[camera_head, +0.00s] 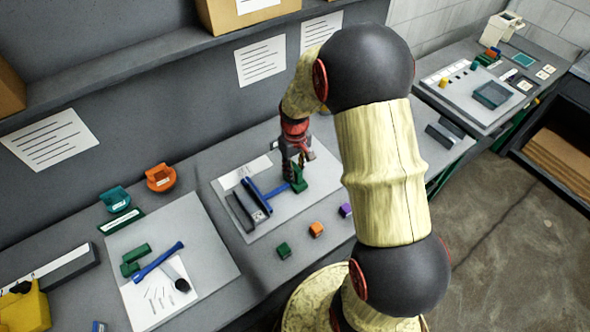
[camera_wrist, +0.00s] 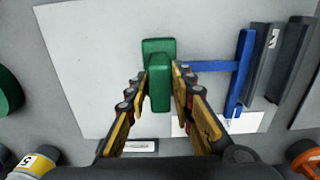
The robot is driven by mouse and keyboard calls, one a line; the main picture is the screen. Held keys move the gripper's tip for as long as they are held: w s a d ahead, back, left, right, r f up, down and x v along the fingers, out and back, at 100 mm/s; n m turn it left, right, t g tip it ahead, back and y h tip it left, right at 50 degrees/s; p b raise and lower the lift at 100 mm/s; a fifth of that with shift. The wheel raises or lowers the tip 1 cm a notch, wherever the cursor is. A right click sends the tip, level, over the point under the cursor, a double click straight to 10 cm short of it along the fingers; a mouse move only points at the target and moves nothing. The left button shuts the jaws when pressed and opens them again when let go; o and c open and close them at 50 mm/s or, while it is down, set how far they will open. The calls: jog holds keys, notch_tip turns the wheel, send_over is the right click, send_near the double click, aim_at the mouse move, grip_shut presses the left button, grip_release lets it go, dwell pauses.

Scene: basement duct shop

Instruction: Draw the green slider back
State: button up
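The green slider (camera_head: 299,184) is an upright block-like handle on a pale board (camera_head: 318,186); it also shows in the wrist view (camera_wrist: 158,74). A blue rod runs from beside it to a blue crossbar (camera_wrist: 241,74), also seen in the head view (camera_head: 256,196). My gripper (camera_head: 294,166) reaches down over the green slider. In the wrist view my gripper (camera_wrist: 161,82) has one fingertip against each side of the slider, and it looks shut on it. The slider's foot is partly hidden.
A grey channel (camera_head: 240,211) lies beside the crossbar. A board with a blue hammer-like tool (camera_head: 158,262) is at left. A wall with papers and a shelf stands behind.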

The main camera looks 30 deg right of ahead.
grip_shut()
dwell(0.5)
jog(key=d, duration=0.3)
jog(key=d+p, duration=0.1)
jog(key=d, duration=0.6)
jog(key=shift+w+d+r, duration=0.1)
jog(key=shift+w+d, duration=0.05)
jog(key=shift+w, duration=0.1)
jog(key=shift+c, duration=0.4)
grip_release()
jog(key=shift+o, duration=1.3)
jog(key=shift+d, duration=0.2)
jog(key=shift+o, duration=1.1)
jog(key=shift+a, duration=0.1)
